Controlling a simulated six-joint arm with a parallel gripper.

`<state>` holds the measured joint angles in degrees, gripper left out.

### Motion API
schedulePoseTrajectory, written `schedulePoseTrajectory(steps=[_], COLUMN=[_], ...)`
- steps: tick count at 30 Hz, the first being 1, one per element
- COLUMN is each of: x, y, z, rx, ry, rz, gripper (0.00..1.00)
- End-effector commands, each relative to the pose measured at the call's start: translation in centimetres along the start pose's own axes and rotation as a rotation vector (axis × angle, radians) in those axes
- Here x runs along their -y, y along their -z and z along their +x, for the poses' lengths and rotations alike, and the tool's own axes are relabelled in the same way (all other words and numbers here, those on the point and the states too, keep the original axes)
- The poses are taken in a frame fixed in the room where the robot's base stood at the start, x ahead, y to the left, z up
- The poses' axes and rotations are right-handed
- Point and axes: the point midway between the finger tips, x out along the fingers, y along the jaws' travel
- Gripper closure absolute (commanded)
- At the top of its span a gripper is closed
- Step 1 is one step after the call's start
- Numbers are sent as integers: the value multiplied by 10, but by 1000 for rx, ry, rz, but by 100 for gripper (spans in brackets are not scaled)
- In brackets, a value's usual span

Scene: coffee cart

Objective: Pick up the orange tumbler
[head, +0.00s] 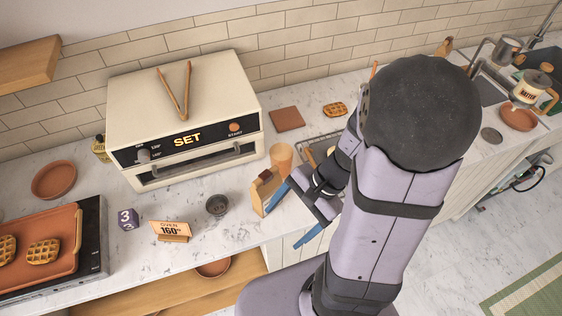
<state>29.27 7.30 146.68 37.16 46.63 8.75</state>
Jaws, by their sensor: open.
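A light orange-tan cylinder (281,156), which looks like the orange tumbler, stands upright on the counter to the right of the oven. Its lower part is partly hidden by a wooden block-like item (260,191) and by my arm. My gripper (283,228) has blue fingers spread apart, with nothing visible between them. It is in front of the cylinder, toward the counter's front edge, and apart from it. One blue finger is close beside the wooden item; I cannot tell whether they touch.
A cream oven (190,112) showing "SET" carries wooden tongs (175,90). A small dark cup (217,205), an "OVEN 160" sign (170,231) and a purple block (128,219) stand on the counter (225,236). A waffle (335,109) and brown square (286,119) lie behind.

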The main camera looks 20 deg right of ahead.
Motion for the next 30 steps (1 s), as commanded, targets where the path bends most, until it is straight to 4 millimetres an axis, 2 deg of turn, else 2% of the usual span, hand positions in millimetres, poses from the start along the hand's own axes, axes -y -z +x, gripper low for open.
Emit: schedulePoseTrajectory(steps=[1, 6, 10, 16, 20, 30], x=[4, 25, 31, 28, 36, 68], y=[6, 37, 66, 114, 136, 139], z=[-4, -19, -34, -54, -49, -42], rx=[37, 141, 200, 294, 399, 544], ry=[76, 327, 488, 719, 862, 1059], rz=[171, 648, 921, 1253, 1311, 1111], gripper=[23, 23, 23, 23, 23, 23])
